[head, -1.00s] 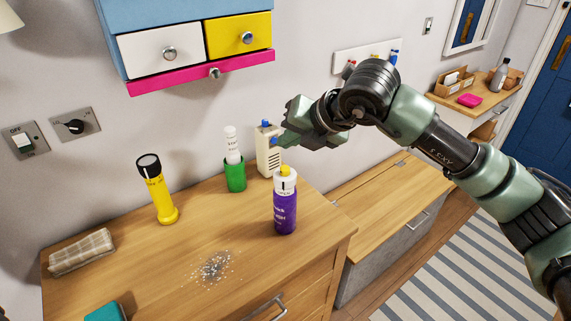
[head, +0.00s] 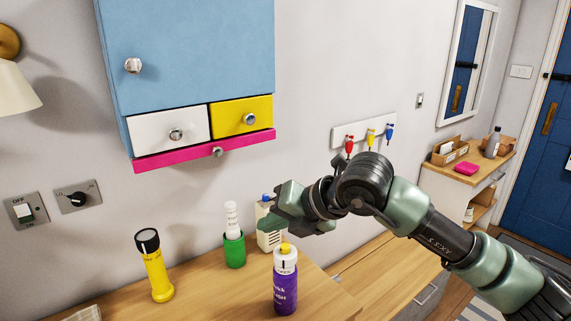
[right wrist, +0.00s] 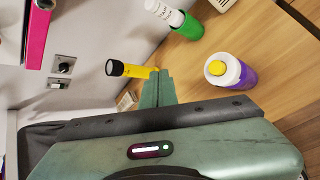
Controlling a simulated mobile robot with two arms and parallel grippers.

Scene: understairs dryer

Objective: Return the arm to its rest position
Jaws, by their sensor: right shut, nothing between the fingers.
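My right gripper (head: 277,222) is shut and empty. In the head view it hangs in the air in front of the wall, with a beige device (head: 269,238) partly hidden behind it. Its shut fingers (right wrist: 157,88) also show in the right wrist view. The purple bottle with a yellow cap (head: 285,285) stands upright on the wooden dresser (head: 225,300) below the gripper, apart from it. My right arm comes in from the lower right. My left gripper is not in either view.
A yellow torch (head: 155,268) and a green cup (head: 234,250) holding a white tube stand on the dresser. A blue cabinet (head: 195,55) with drawers hangs above. A key rack (head: 362,134) is on the wall behind my arm. A shelf unit (head: 480,170) stands at the right.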

